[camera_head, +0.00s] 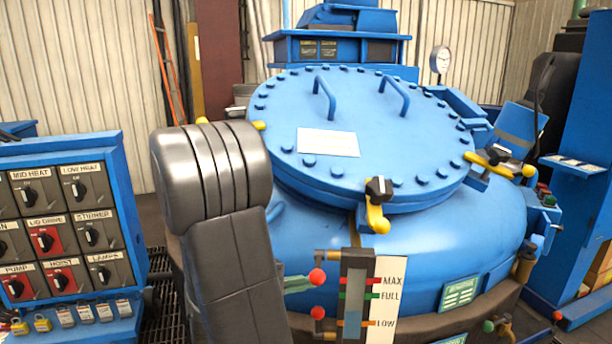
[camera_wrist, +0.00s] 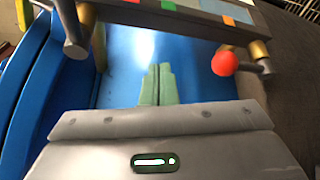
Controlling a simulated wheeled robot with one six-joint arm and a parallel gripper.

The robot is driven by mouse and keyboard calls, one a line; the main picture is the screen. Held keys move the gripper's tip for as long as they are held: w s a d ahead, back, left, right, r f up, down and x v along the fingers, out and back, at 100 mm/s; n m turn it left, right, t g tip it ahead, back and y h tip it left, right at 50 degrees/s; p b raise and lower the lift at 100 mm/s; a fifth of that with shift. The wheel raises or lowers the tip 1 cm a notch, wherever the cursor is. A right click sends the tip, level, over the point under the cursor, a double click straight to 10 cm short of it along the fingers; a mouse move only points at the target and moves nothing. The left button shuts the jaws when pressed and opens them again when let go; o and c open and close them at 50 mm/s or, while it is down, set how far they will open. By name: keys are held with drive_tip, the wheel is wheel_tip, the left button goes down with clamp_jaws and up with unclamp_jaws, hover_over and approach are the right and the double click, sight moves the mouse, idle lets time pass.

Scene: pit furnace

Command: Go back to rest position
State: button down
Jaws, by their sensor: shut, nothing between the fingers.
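My gripper (camera_wrist: 156,85) shows in the wrist view as two green fingers pressed together, with nothing between them. In the head view its green tip (camera_head: 299,284) shows just left of the level gauge (camera_head: 352,295), partly hidden behind my grey arm. The gripper points toward the blue furnace body (camera_wrist: 190,60). A red ball knob (camera_wrist: 224,63) is to the right of the fingers in the wrist view, apart from them. In the head view, two red knobs (camera_head: 318,277) sit on the gauge's left side, close to the gripper.
The furnace lid (camera_head: 400,140) is shut, with two blue handles and yellow clamps (camera_head: 376,210) at its rim. A switch panel (camera_head: 60,220) with padlocks stands at the left. A dial gauge (camera_head: 440,60) stands behind the lid. A blue machine (camera_head: 580,190) is at the right.

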drive_tip(key=shift+v, duration=1.7)
drive_tip(key=shift+d, duration=0.15)
